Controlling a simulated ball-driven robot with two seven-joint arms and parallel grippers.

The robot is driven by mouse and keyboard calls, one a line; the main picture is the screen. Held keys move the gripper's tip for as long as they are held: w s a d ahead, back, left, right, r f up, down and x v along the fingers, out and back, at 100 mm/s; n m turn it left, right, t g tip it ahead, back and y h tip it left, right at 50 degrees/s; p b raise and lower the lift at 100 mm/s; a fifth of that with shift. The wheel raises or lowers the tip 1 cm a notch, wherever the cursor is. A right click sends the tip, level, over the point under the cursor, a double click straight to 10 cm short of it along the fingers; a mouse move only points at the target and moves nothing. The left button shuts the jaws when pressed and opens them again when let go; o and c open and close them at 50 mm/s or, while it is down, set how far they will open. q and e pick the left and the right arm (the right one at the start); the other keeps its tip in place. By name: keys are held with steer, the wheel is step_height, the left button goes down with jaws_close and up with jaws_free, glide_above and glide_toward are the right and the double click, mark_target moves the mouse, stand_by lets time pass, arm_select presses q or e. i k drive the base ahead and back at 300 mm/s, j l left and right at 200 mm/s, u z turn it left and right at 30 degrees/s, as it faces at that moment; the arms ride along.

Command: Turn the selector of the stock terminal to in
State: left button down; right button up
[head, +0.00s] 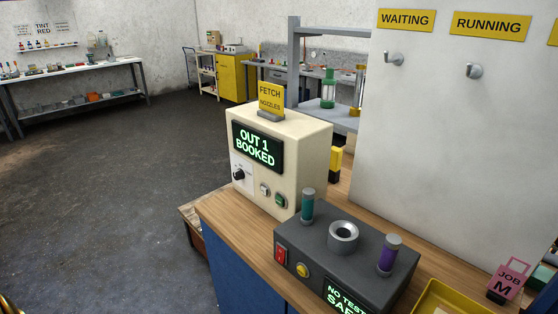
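The stock terminal (310,155) is a cream box on the wooden bench. Its dark screen (257,147) reads "OUT 1 BOOKED" in green letters. The selector (239,174) is a small black knob on a pale plate, low on the left of the front face. The marks around it are too small to read, and I cannot tell exactly where it points. A whitish button (265,190) and a green button (280,200) are to the right of the selector.
A dark grey test box (345,262) with teal and purple cylinders stands right of the terminal. A yellow "FETCH NOZZLES" sign (271,98) stands on the terminal. A yellow tray (450,297) and a pink "JOB M" tag (508,278) are at the right. Open floor (110,200) lies left.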

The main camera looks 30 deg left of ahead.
mark_target(239, 174)
steer(key=u, duration=1.3)
